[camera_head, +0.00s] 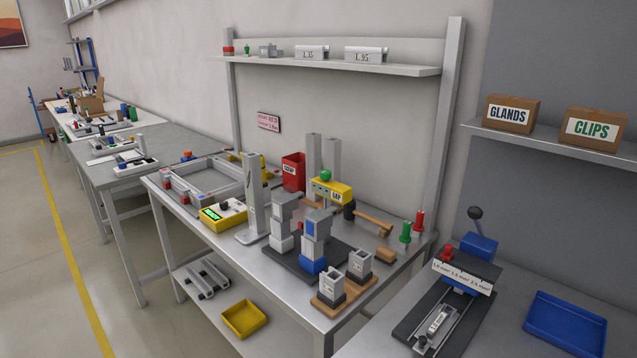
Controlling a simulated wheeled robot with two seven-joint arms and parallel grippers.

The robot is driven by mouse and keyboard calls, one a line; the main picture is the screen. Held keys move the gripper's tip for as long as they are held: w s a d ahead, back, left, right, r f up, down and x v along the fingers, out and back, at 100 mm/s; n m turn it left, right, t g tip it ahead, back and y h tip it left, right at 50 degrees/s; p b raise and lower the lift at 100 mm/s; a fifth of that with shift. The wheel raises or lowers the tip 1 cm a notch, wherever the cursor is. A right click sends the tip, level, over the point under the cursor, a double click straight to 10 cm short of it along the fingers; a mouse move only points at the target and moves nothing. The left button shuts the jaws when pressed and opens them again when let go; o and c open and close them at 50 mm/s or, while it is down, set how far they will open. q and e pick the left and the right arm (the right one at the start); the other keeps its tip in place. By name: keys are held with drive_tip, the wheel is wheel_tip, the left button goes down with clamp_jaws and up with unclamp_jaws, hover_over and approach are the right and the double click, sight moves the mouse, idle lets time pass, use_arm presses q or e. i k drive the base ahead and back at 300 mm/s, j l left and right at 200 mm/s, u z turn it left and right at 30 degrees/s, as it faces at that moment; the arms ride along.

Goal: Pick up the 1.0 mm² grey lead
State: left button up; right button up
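I cannot make out a grey lead in the head view. A label strip (463,277) with several sizes in mm², the leftmost reading 1.0 mm², sits on a blue press-like device (479,247) at the right. The device has a dark lever and a dark base rail (405,326) with a small light metal part (437,321) on it. Neither of my grippers is in view.
The metal bench (330,318) holds a yellow meter (222,217), a red bin (293,172), grey and blue block fixtures and two small grey holders (359,265). A blue tray (565,323) lies at the lower right. Open floor (45,270) lies at the left.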

sight(440, 320)
drive_tip(key=i+l+z, duration=0.1)
drive_tip(key=z, duration=0.3)
drive_tip(key=i+z, duration=0.2)
drive_tip(key=z, duration=0.15)
drive_tip(key=i+z, duration=0.15)
drive_tip(key=z, duration=0.25)
drive_tip(key=i+j, duration=0.1)
drive_tip(key=j, duration=0.95)
drive_tip(key=i+j+u, duration=0.1)
drive_tip(key=j, duration=0.4)
drive_tip(key=i, duration=0.05)
